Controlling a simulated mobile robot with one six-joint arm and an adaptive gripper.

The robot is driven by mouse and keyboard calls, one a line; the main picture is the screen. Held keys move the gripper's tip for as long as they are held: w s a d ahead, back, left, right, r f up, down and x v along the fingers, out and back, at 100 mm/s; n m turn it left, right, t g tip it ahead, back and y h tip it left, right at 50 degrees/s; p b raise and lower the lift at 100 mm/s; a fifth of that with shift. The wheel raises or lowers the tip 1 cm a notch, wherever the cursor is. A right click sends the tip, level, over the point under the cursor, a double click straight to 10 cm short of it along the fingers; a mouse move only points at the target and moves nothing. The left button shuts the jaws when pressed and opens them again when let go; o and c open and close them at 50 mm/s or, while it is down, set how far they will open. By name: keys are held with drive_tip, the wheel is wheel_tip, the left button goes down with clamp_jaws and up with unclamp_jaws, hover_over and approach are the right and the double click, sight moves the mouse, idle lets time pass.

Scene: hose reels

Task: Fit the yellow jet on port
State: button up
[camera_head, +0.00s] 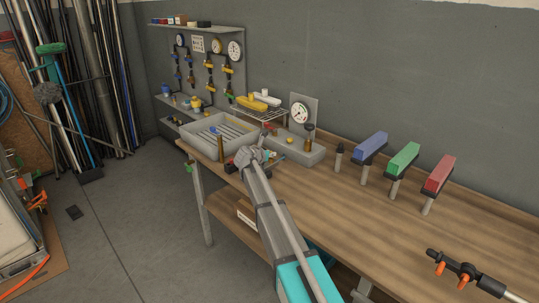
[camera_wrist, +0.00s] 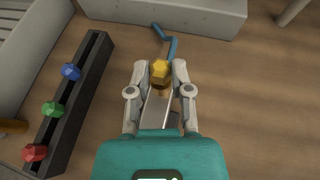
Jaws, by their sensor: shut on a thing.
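My gripper (camera_wrist: 160,82) is shut on the yellow jet (camera_wrist: 160,70), a small faceted yellow piece with a darker brownish part under it. It is held between the two fingertips in the wrist view. In the head view my gripper (camera_head: 250,157) is over the bench's left part, in front of the grey trays, and the jet is too small to make out there. A dark rack (camera_wrist: 84,78) with blue (camera_wrist: 71,71), green (camera_wrist: 52,109) and red (camera_wrist: 35,152) jets lies left of the gripper, apart from it. I cannot tell which fitting is the port.
Grey trays (camera_head: 191,143) (camera_wrist: 190,19) stand close by. A blue bent piece (camera_wrist: 170,46) lies just beyond the fingertips. Blue (camera_head: 370,145), green (camera_head: 403,157) and red (camera_head: 439,174) blocks stand on posts. A lance with orange grips (camera_head: 464,272) is at right.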

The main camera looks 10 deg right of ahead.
drive_tip(key=shift+f+b, duration=0.35)
drive_tip(key=shift+f, duration=0.05)
drive_tip(key=o, duration=0.9)
drive_tip(key=shift+s, duration=0.1)
